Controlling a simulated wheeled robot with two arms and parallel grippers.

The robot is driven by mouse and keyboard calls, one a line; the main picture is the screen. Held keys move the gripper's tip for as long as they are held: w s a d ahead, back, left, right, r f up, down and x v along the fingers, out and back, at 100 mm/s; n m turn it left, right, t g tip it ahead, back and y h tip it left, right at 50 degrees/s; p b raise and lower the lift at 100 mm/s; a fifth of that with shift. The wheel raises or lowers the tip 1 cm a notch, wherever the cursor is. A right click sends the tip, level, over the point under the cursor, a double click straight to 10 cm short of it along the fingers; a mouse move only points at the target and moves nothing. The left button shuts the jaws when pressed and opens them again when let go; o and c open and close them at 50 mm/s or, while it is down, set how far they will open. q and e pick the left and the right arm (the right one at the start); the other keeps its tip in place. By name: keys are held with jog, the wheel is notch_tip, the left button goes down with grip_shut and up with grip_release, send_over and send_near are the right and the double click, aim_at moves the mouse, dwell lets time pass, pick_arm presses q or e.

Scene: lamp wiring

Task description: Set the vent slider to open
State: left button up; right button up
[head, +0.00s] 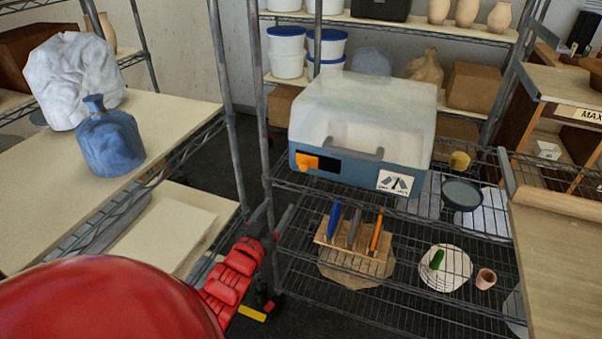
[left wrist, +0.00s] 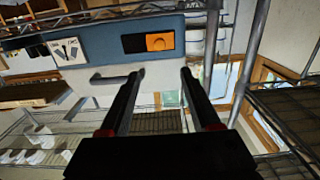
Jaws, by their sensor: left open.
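A box-shaped unit (head: 362,105) with a pale lid and blue base stands on the wire shelf. Its orange vent slider (head: 307,161) sits at the left end of a dark slot (head: 326,165). The slider also shows in the left wrist view (left wrist: 160,42), which is turned over, at the slot's right end. A white label (head: 395,182) with dark symbols is on the same front face; its text is too small to read. My left gripper (head: 279,211) is open and empty, below and left of the slider, apart from it. My right gripper is not in view.
A grey handle (head: 352,153) sticks out from the unit's front, right of the slot. A shelf post (head: 259,100) stands just left. A tool block (head: 352,243) is on the shelf below. A table with a blue bottle (head: 110,143) is at left.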

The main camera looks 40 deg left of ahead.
aim_at(303, 167)
pick_arm(q)
jog(key=x, duration=1.6)
jog(key=shift+w+d+b, duration=0.1)
jog(key=shift+b, duration=0.3)
grip_shut()
dwell(0.5)
